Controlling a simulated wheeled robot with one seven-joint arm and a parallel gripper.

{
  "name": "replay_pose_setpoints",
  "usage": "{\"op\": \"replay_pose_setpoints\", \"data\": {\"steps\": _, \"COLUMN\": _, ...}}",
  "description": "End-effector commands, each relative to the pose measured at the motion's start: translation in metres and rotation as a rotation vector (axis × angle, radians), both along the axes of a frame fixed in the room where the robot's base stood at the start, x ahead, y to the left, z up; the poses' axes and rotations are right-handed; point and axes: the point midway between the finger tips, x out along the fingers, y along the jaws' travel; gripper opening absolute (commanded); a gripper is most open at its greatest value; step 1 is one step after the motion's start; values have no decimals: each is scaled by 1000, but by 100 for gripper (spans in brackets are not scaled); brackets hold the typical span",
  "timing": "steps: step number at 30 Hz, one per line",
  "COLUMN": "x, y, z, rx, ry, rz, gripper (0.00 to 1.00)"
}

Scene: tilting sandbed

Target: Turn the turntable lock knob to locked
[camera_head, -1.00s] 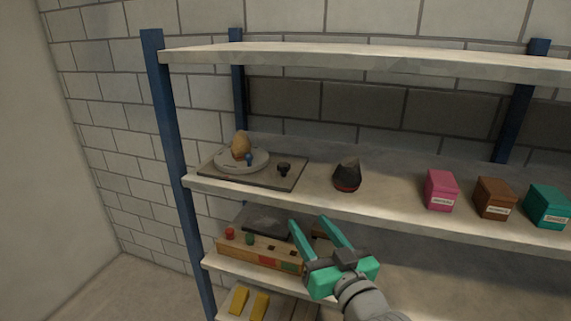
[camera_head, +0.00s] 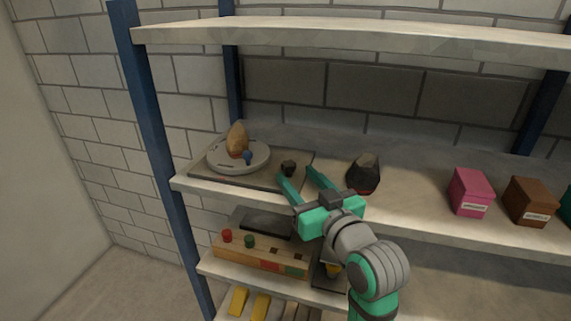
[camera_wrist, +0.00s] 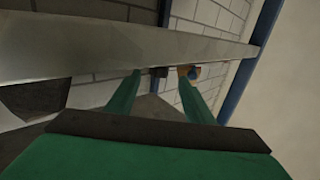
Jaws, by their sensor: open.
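The lock knob (camera_head: 288,167) is a small dark knob on the grey base board (camera_head: 212,183), right of the round pale turntable (camera_head: 255,168). A tan, rock-like piece (camera_head: 237,138) and a small blue knob (camera_head: 248,158) are on the turntable. My green gripper (camera_head: 298,176) is open and empty, its fingertips close to the knob at the shelf's front; whether they touch cannot be told. In the wrist view a dark block (camera_wrist: 160,72), apparently the knob, shows between the open fingertips. The knob's lock setting is too small to read.
A dark rock-like piece (camera_head: 364,173) sits close right of my gripper. Pink (camera_head: 471,191) and brown (camera_head: 531,201) boxes stand further right. The upper shelf (camera_head: 350,35) hangs above. A wooden block with coloured pegs (camera_head: 262,254) lies on the shelf below.

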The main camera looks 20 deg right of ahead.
Motion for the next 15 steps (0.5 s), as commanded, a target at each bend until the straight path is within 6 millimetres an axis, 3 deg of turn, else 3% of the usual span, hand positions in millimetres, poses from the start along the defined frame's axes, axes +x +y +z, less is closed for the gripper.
{"op": "replay_pose_setpoints", "data": {"steps": 6, "x": 38, "y": 6, "z": 0, "rx": 0, "ry": 2, "rz": 2, "gripper": 48}}
{"op": "replay_pose_setpoints", "data": {"steps": 15, "x": 63, "y": 11, "z": 0, "rx": 0, "ry": 0, "rz": 5, "gripper": 48}}
